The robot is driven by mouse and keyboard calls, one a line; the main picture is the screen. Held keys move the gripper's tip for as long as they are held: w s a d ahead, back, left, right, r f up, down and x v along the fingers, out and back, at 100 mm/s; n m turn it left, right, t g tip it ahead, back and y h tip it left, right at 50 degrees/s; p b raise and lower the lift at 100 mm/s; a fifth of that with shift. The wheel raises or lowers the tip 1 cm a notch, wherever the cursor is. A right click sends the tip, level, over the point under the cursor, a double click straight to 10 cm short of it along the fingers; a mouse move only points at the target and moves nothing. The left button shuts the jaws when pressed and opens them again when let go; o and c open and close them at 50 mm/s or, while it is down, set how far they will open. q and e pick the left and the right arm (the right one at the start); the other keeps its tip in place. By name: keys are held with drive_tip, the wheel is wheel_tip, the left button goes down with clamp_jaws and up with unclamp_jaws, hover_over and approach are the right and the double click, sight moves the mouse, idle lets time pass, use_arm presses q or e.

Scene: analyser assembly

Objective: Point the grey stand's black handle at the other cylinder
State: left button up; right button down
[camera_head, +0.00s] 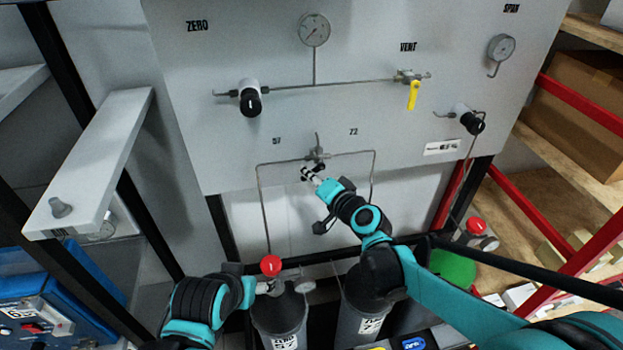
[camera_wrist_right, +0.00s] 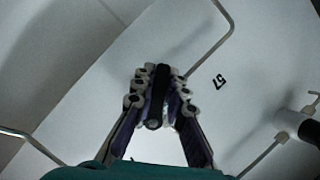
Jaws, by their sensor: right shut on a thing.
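The grey stand's upright panel (camera_head: 225,140) carries a pipe valve (camera_head: 317,155) between the printed numbers 57 and 72. Its short black handle (camera_wrist_right: 155,112) sits between the fingers of my right gripper (camera_wrist_right: 160,100), which is shut on it. In the head view the right gripper (camera_head: 311,174) hides most of the handle just below the valve, so its exact direction is hard to tell. Two dark grey cylinders stand below: the left cylinder (camera_head: 280,317) and the right cylinder (camera_head: 362,305). My left gripper (camera_head: 268,286) is beside the left cylinder's top; its fingers are too small to judge.
A red knob (camera_head: 271,265) tops the left cylinder. The panel also holds gauges, a black-knobbed regulator (camera_head: 250,100) and a yellow vent lever (camera_head: 413,95). A thin pipe (camera_head: 262,200) runs down left of the right gripper. Red-framed shelving (camera_head: 520,210) stands at right.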

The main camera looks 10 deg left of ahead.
drive_tip(key=m, duration=0.1)
drive_tip(key=r+m+y+b, duration=0.1)
drive_tip(key=shift+s+a+m, duration=0.1)
drive_tip(key=shift+a+m, duration=0.15)
drive_tip(key=shift+m, duration=0.15)
drive_tip(key=shift+a+r+m+t+y+b, duration=0.1)
drive_tip(key=shift+r+m+t+y+b, duration=0.2)
drive_tip(key=shift+m, duration=0.4)
drive_tip(key=shift+r+m+t+y+b, duration=0.2)
drive_tip(key=shift+r+m+t+y, duration=0.15)
drive_tip(key=shift+m, duration=0.35)
drive_tip(key=c, duration=1.5)
unclamp_jaws()
drive_tip(key=shift+c, duration=0.2)
drive_tip(key=v, duration=1.2)
